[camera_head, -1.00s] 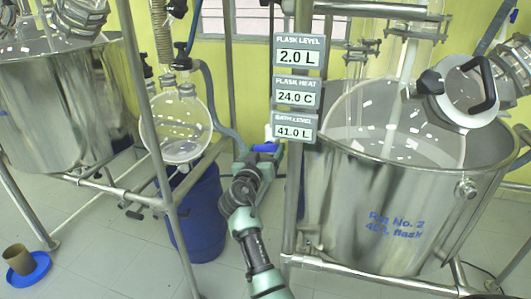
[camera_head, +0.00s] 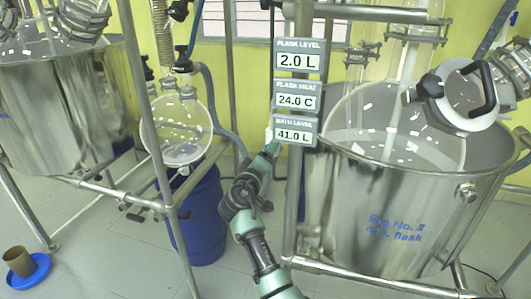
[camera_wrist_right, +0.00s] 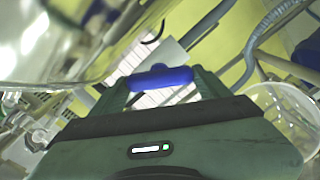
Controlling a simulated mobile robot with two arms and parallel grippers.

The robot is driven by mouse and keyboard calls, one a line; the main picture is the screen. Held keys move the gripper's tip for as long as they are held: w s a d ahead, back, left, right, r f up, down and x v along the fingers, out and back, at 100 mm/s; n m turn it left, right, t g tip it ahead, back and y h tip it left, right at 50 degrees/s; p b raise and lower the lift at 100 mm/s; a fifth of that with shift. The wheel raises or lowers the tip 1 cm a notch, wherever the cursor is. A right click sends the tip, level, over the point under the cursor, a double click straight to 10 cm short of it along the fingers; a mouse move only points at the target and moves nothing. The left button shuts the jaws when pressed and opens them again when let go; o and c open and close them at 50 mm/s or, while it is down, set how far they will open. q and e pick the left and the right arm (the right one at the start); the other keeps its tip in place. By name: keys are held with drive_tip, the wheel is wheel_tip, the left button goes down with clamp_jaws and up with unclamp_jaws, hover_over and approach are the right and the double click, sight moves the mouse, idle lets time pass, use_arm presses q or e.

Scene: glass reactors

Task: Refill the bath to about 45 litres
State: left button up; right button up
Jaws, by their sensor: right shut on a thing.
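The bath (camera_head: 350,215) is a large steel vessel at the right in the head view, marked "Rig No. 2". A glass flask (camera_head: 385,110) sits in it. The display plates beside it include flask level 2.0 L, flask heat 24.0 C and a bath level plate (camera_head: 295,131) reading 41.0 L. My right gripper (camera_head: 268,150) is by the post left of the bath. In the right wrist view, its fingers (camera_wrist_right: 163,82) are shut on a blue handle (camera_wrist_right: 157,77). In the head view the handle is mostly hidden by the gripper. My left gripper is not in view.
A second steel vessel (camera_head: 60,110) stands at the left. A round glass flask (camera_head: 178,130) hangs above a blue drum (camera_head: 200,215) between the rigs. Metal frame rails (camera_head: 330,268) run around both vessels. A brown cup stands on a blue dish (camera_head: 28,270) at the lower left.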

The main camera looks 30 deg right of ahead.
drive_tip(key=shift+r+n, duration=0.1)
drive_tip(key=shift+n, duration=0.2)
idle(0.4)
drive_tip(key=o, duration=1.3)
drive_tip(key=shift+d, duration=0.1)
drive_tip(key=shift+o, duration=0.3)
drive_tip(key=shift+w, duration=0.1)
drive_tip(key=b+v, duration=0.1)
drive_tip(key=v, duration=0.6)
drive_tip(key=shift+s+a+b, duration=0.25)
drive_tip(key=shift+s+b, duration=0.05)
